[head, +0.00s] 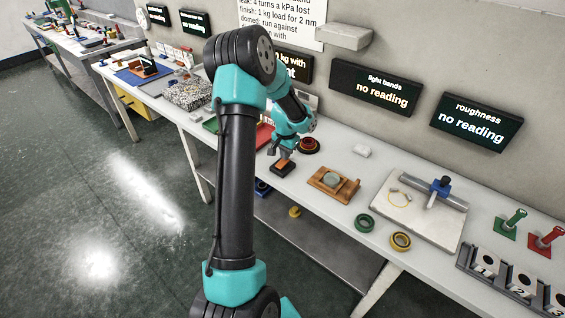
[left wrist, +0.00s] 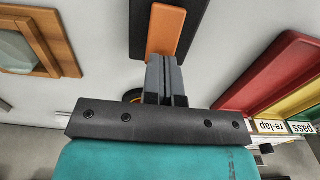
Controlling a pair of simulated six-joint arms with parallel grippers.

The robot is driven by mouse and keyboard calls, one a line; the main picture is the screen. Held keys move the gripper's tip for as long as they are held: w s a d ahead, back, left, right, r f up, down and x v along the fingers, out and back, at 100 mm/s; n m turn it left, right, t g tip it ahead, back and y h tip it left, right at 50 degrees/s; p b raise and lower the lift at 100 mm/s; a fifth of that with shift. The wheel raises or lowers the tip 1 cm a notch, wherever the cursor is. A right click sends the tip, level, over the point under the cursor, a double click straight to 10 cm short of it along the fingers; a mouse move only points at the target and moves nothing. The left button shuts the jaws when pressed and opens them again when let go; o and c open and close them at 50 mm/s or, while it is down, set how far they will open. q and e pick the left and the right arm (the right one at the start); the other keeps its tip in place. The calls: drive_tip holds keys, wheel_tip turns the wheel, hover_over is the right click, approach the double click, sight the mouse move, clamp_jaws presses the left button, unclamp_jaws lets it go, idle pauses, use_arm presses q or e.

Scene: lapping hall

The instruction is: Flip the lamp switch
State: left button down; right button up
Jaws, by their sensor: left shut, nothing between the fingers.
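A small dark block with an orange top (head: 283,168), which looks like the lamp switch, sits near the front edge of the bench. My left gripper (head: 285,153) is just above it, pointing down, with its fingers together and empty. In the left wrist view the shut fingers (left wrist: 166,62) overlap the near end of the orange top (left wrist: 165,29), which lies between dark borders. I cannot tell whether the fingertips touch it. My right gripper is not in view.
A dark and red round piece (head: 308,145) is behind the switch. A red tray (head: 264,136) is to the left. Green (head: 364,222) and yellow (head: 400,241) rings lie near the front edge.

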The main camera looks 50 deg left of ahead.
use_arm(q)
drive_tip(key=shift+f, duration=0.55)
idle(0.4)
drive_tip(key=shift+r, duration=0.15)
drive_tip(key=shift+r, duration=3.35)
